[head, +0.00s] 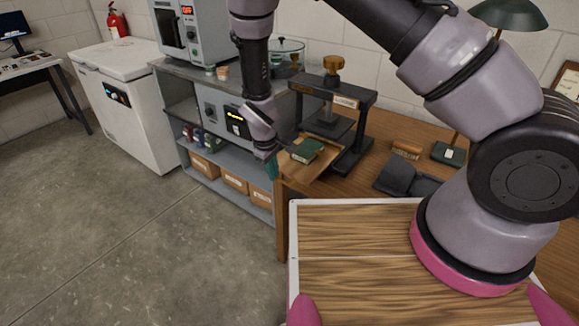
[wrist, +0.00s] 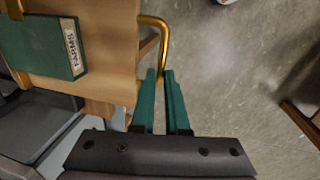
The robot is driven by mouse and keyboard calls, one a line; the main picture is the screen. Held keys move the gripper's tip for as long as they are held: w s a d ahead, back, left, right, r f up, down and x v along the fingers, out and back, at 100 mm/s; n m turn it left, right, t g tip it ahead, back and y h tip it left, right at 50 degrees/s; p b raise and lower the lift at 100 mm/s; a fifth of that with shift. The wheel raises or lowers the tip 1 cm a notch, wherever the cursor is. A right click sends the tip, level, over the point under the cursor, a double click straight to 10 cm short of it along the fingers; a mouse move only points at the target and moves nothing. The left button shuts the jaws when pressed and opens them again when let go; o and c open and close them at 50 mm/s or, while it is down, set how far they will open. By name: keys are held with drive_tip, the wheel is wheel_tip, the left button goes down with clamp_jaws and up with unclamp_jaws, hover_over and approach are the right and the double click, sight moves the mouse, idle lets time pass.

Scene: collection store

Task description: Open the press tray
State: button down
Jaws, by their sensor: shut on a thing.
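The press (head: 362,128) is a dark frame with a brass knob on top, standing on the wooden table. Its wooden tray (head: 322,167) sticks out at the front, with a green book (head: 307,150) lying on it. In the wrist view the tray (wrist: 110,50) has a bent brass handle (wrist: 163,35) at its edge, and the green book (wrist: 38,48) shows a pale spine label. My gripper (head: 272,166) is at the tray's front edge. In the wrist view its green fingers (wrist: 160,76) are closed around the handle's end, partly hiding it.
A grey shelf unit (head: 215,155) with boxes stands left of the table, close to my gripper. A white freezer (head: 125,95) is further left. A dark stand (head: 405,180) and a lamp (head: 508,14) are on the right. The floor (head: 140,240) at front left is clear.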

drive_tip(key=shift+s+a, duration=0.8)
drive_tip(key=shift+s, duration=0.3)
drive_tip(key=shift+s+a, duration=0.75)
drive_tip(key=shift+s, duration=0.35)
drive_tip(key=c, duration=0.9)
unclamp_jaws()
drive_tip(key=shift+r, duration=0.1)
drive_tip(key=r, duration=0.3)
drive_tip(key=s+r, duration=0.1)
drive_tip(key=r, duration=0.3)
drive_tip(key=a+r, duration=0.1)
drive_tip(key=r, duration=0.2)
drive_tip(key=shift+s+r, duration=0.25)
